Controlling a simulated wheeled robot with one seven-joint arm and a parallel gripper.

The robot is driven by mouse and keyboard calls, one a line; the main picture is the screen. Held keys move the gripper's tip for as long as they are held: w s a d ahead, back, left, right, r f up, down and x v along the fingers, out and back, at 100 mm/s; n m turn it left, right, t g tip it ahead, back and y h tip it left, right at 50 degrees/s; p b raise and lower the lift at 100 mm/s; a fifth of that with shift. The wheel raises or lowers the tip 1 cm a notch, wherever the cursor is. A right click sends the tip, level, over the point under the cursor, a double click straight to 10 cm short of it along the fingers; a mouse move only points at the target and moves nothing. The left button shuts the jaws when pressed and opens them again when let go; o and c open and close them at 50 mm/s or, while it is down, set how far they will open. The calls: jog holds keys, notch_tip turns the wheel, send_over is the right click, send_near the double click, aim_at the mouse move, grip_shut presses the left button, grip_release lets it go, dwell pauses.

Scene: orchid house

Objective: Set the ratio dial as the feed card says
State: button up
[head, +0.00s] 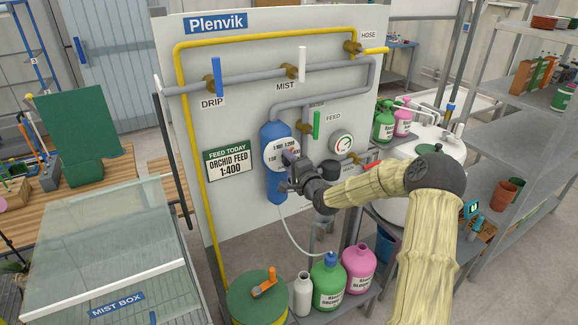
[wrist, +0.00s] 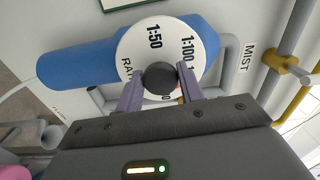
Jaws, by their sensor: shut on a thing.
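The feed card (head: 229,164) on the panel reads "FEED TODAY, ORCHID FEED 1:400". The ratio dial (head: 272,155) is a round white face on the blue doser cylinder (head: 276,190). In the wrist view the dial face (wrist: 136,47) shows 1:50 and 1:100, with other markings partly covered. My gripper (head: 288,163) is at the dial, its purple fingers (wrist: 161,74) shut on the dark round knob (wrist: 160,80) at the dial's centre. The fingers and knob hide part of the scale. I cannot tell which ratio the knob points to.
Grey and yellow pipes cross the panel, with a blue DRIP valve (head: 216,77), a white MIST valve (head: 302,64) and a green FEED valve (head: 317,125). A gauge (head: 342,143) sits right of the dial. Green (head: 328,285) and pink bottles (head: 359,268) stand below my arm.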

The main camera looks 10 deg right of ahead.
jog(key=m, duration=0.2)
jog(key=m+b, duration=0.1)
jog(key=m, duration=0.3)
jog(key=shift+d+f+m+b, duration=0.2)
jog(key=shift+f+m+b, duration=0.1)
jog(key=shift+m+b, duration=0.1)
jog(key=shift+s, duration=0.1)
jog(key=o, duration=1)
jog(key=shift+r, duration=0.2)
jog(key=shift+a, duration=0.1)
jog(key=b+v, duration=0.4)
jog(key=v, duration=1.3)
jog(key=shift+s+r, duration=0.1)
jog(key=shift+s, duration=0.05)
